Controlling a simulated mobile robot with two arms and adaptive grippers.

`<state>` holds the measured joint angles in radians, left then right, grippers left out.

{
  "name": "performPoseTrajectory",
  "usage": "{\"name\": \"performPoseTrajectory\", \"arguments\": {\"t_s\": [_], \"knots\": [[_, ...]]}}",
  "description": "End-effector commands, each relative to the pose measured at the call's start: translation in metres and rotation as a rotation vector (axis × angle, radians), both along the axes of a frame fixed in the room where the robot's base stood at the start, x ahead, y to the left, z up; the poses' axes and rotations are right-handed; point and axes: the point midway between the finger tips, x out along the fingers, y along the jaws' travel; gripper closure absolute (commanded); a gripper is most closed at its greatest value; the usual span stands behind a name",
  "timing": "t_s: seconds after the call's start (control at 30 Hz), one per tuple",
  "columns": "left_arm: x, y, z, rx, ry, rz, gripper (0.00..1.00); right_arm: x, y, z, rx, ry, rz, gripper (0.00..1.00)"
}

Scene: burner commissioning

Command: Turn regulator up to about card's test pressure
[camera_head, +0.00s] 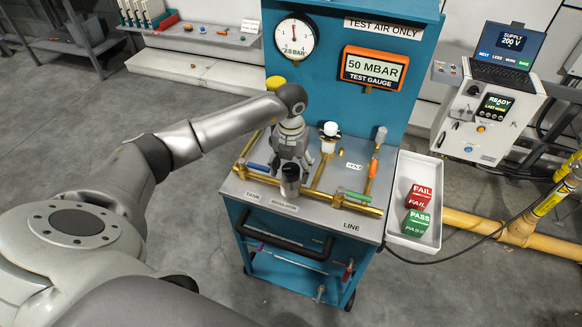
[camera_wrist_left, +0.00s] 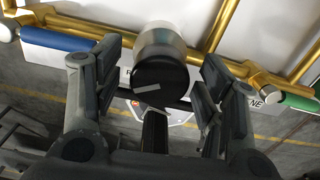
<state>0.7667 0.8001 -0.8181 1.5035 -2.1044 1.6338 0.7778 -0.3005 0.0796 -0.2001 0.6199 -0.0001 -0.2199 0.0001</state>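The regulator has a dark round knob (camera_head: 290,188) with a light mark on the cart's top, above the REGULATOR label. In the left wrist view, the knob (camera_wrist_left: 160,85) lies between the fingers of my left gripper (camera_wrist_left: 163,68). The fingers are spread, with a gap visible on each side. In the head view my left gripper (camera_head: 290,165) points down at the regulator from behind it. The digital test gauge (camera_head: 373,68) reads 50 MBAR. A round dial gauge (camera_head: 294,36) has its needle pointing about straight up. I cannot make out a card with a test pressure. My right gripper is not in view.
Brass pipes (camera_head: 330,197) with blue, green and orange handles surround the regulator on the cart. A white fitting (camera_head: 329,137) stands to its right. A white tray (camera_head: 405,240) holds FAIL and PASS blocks. A laptop (camera_head: 506,55) sits on a control box at right.

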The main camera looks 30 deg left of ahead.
Motion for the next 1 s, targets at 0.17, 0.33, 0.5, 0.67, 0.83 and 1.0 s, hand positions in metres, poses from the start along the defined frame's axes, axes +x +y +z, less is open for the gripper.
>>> {"name": "performPoseTrajectory", "arguments": {"t_s": [0.17,0.33,0.5,0.67,0.83,1.0], "knots": [[0.0,0.0,0.0,0.0,0.0,0.0,0.58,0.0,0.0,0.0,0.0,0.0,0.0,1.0],[0.0,0.0,0.0,0.0,0.0,0.0,0.8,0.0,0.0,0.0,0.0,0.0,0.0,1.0],[0.0,0.0,0.0,0.0,0.0,-0.008,0.81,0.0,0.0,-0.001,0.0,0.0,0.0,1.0],[0.0,0.0,-0.001,0.0,0.001,-0.053,0.81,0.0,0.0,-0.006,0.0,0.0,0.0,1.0],[0.0,0.001,-0.002,0.001,-0.001,-0.151,0.81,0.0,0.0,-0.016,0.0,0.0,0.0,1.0],[0.001,0.0,-0.002,0.001,-0.001,-0.283,0.81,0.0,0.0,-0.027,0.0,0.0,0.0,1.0]]}}
